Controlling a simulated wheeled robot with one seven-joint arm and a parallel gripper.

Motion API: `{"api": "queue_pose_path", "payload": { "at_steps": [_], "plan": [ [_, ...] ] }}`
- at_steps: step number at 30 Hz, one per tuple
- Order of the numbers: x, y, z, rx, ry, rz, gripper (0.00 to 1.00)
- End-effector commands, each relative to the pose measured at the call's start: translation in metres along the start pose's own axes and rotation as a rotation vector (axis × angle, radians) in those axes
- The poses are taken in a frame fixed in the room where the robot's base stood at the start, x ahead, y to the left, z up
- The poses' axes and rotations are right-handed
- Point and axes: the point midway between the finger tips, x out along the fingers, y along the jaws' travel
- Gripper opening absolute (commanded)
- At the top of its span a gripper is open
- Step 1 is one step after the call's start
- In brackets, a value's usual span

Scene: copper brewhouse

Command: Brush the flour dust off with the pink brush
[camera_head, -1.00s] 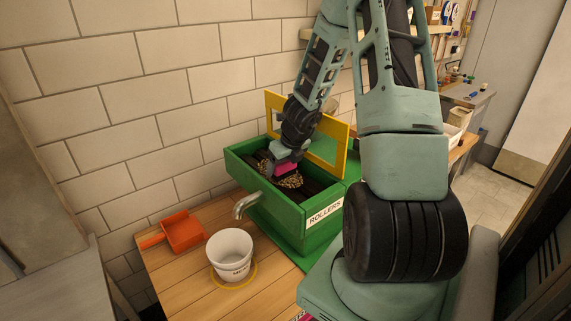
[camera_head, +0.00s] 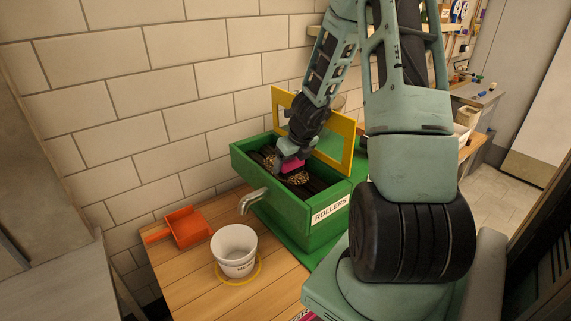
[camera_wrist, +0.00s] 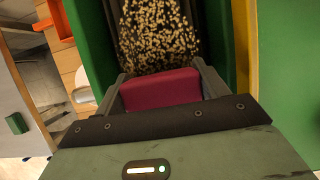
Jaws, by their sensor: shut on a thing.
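My gripper (camera_head: 291,155) reaches down into the open green box labelled ROLLERS (camera_head: 284,220). It is shut on the pink brush (camera_head: 292,165), which also shows between the fingers in the wrist view (camera_wrist: 160,90). The brush's bristles are hidden. Pale flecks, which look like the flour dust (camera_wrist: 157,35), lie thickly on the dark rollers just beyond the brush in the wrist view. In the head view some of this speckled patch (camera_head: 299,178) shows just beside and below the brush. I cannot tell whether the brush touches the rollers.
A yellow-framed lid (camera_head: 345,150) stands raised along the box's back side. A metal spout or crank (camera_head: 252,199) juts from the box's front. A white bucket (camera_head: 234,249) stands in a yellow ring on the wooden table (camera_head: 190,279). An orange dustpan (camera_head: 187,226) lies behind it, near the wall.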

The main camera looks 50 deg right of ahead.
Motion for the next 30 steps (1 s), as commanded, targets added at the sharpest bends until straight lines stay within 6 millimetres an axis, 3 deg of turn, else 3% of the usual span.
{"api": "queue_pose_path", "payload": {
  "at_steps": [8, 11, 24, 30],
  "plan": [
    [-0.003, 0.001, -0.014, 0.0, 0.005, 0.001, 0.54],
    [-0.003, 0.001, -0.009, 0.0, 0.006, 0.003, 0.51],
    [0.009, 0.001, 0.028, -0.001, 0.004, 0.003, 0.51],
    [0.014, 0.0, 0.034, 0.0, 0.003, 0.0, 0.51]
  ]
}}
